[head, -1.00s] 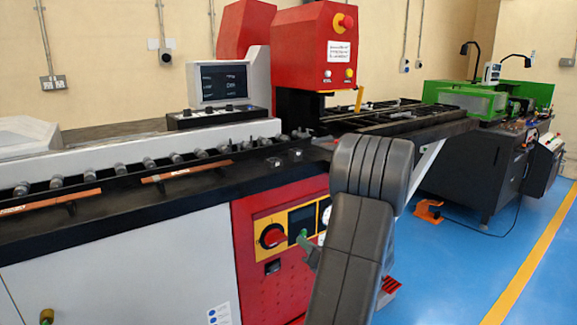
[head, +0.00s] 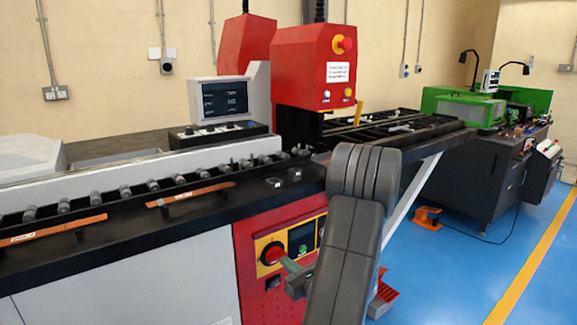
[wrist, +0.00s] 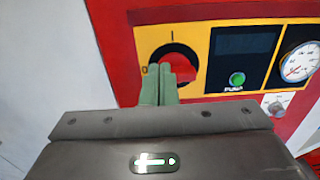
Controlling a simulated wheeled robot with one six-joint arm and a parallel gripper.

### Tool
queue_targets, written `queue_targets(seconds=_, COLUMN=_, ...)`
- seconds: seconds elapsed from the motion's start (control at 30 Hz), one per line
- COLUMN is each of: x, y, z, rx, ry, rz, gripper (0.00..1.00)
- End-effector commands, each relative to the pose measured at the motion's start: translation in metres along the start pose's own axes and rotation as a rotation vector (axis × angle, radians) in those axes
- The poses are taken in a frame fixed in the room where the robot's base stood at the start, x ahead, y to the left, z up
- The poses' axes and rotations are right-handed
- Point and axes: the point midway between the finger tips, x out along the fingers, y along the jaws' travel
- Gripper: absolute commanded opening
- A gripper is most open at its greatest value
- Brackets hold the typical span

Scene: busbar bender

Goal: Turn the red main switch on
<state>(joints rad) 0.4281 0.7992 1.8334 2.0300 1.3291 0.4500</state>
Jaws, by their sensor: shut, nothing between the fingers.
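The red main switch (head: 271,254) sits on a yellow plate (head: 258,243) on the red front of the machine. In the wrist view the switch (wrist: 176,53) has an "I" mark above it and a "0" mark at its left. My gripper (head: 287,263) is at the switch, its green fingers shut with nothing between them. In the wrist view my fingers (wrist: 158,80) cover the lower left of the knob, so I cannot tell which way its handle points or whether they touch it.
Right of the switch are a dark display (wrist: 246,42), a green push button (wrist: 237,79) and a round gauge (wrist: 299,62). A lit monitor (head: 224,98) stands on the machine. A red emergency button (head: 345,44) is higher up.

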Motion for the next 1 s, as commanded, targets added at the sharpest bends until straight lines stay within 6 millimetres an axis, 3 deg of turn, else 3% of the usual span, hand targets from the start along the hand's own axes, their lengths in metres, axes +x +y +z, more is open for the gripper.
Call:
queue_targets(seconds=0.4, x=0.050, y=0.001, z=-0.001, rx=0.000, ry=0.000, rz=0.003, gripper=0.00)
queue_targets(seconds=1.0, x=0.058, y=0.000, z=-0.001, rx=0.002, ry=0.001, rz=0.000, gripper=0.00)
